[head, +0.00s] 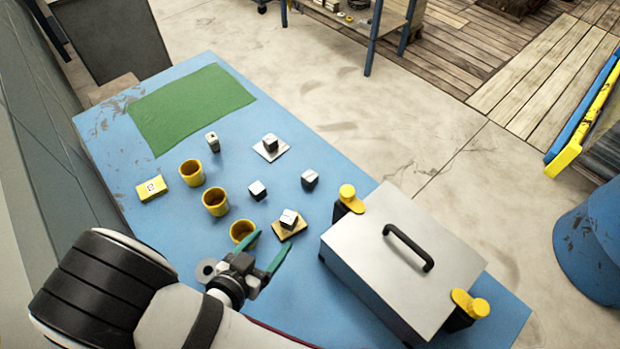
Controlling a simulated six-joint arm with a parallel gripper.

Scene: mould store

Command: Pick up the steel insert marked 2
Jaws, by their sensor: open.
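Several small steel inserts stand on the blue table (330,150); the marks on their tops are too small to read, so I cannot tell which is marked 2. One insert (212,142) is near the green mat, one (270,142) sits on a light metal plate (272,153). Two stand on bare table, one at the middle (257,190) and one to its right (309,179). Another insert (289,217) sits on a tan plate (285,233). My gripper (269,244) is open and empty, its green fingers just nearer than the tan plate and beside the nearest yellow cup.
Three yellow cups (215,202) stand in a row left of the inserts. A yellow block (151,188) lies at the left and a green mat (190,105) at the far end. A large steel box (400,260) with a black handle and yellow knobs blocks the right side.

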